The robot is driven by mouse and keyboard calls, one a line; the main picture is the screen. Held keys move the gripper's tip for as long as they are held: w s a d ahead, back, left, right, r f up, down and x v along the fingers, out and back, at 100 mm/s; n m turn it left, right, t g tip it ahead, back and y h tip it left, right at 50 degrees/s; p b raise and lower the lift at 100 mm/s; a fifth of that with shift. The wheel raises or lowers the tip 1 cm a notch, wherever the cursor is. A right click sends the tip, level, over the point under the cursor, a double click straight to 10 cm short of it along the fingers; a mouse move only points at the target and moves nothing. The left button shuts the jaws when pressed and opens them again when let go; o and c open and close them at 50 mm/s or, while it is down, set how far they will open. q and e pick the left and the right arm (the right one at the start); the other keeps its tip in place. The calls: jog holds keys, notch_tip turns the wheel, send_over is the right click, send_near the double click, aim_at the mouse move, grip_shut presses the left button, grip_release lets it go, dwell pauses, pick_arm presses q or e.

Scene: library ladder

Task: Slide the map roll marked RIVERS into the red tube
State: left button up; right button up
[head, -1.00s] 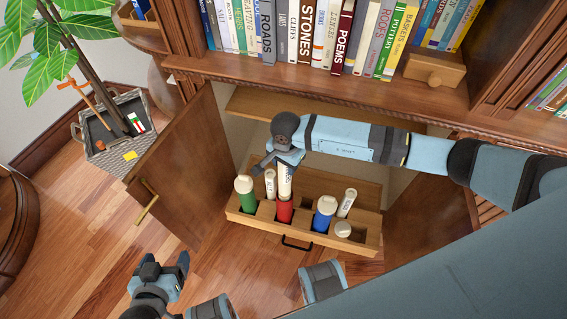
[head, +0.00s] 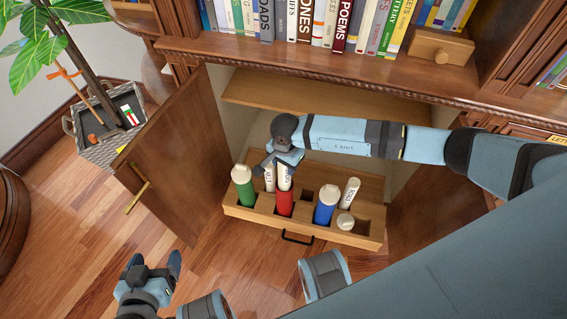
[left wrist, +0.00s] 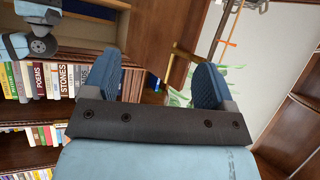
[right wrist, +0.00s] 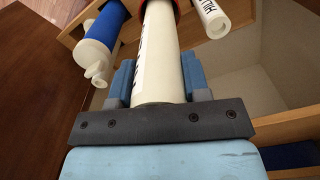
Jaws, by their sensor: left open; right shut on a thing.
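The red tube (head: 285,203) stands in the wooden rack (head: 262,222) in the open cabinet. My right gripper (head: 284,160) is shut on a white map roll (head: 284,178) just above it. In the right wrist view the held roll (right wrist: 157,55) runs between the fingers, its far end inside the red rim (right wrist: 176,6). Its lettering is partly hidden and I cannot read it. My left gripper (head: 153,268) is open and empty over the floor, and it also shows in the left wrist view (left wrist: 155,80).
A green tube (head: 243,188) and another white roll (head: 269,178) stand left of the red tube. A blue tube (head: 326,206), a white roll (head: 350,191) and a short white piece (head: 345,221) are to its right. The open cabinet door (head: 170,165) stands at left.

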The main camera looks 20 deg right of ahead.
jog(key=shift+f+b, duration=1.25)
jog(key=shift+f, duration=0.65)
pick_arm(q)
jog(key=shift+s+a+r+t, duration=0.1)
jog(key=shift+s+a+t, duration=0.1)
jog(key=shift+s+t, duration=0.1)
jog(key=shift+f, duration=0.25)
pick_arm(e)
jog(key=o, duration=1.2)
notch_tip(320, 180, up, 14)
jog(key=shift+f+p, duration=0.1)
jog(key=shift+p, duration=1.1)
pick_arm(q)
jog(key=shift+s+a, duration=0.1)
jog(key=shift+a, duration=0.2)
